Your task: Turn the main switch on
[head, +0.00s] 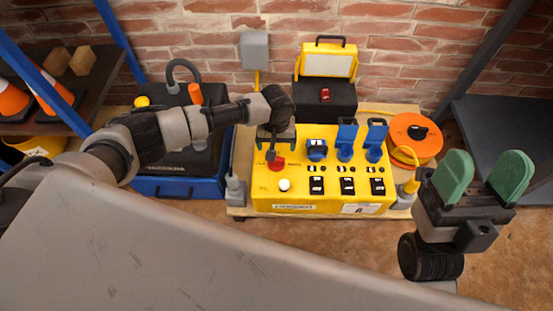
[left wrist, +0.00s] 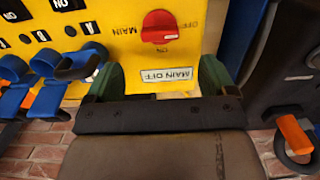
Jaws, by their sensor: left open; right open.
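The red main switch (head: 276,163) is a rotary knob on the left part of the yellow panel box (head: 300,190). In the left wrist view the red knob (left wrist: 159,27) has a raised grip bar lying across the picture. The word MAIN is printed beside it, and a white plate (left wrist: 172,74) reads MAIN OFF. My left gripper (head: 275,142) is above and just behind the knob, partly hiding it. Its green fingers (left wrist: 165,82) are spread apart with nothing between them, and the knob lies beyond their tips. My right gripper (head: 482,178) is open and empty at the right.
The panel also bears a white button (head: 284,185), black rocker switches (head: 347,187) and blue plugs (head: 346,140). An orange cable reel (head: 412,135) stands right of it, a work lamp (head: 328,62) behind, and a blue-trimmed vacuum case (head: 178,187) left. A brick wall closes the back.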

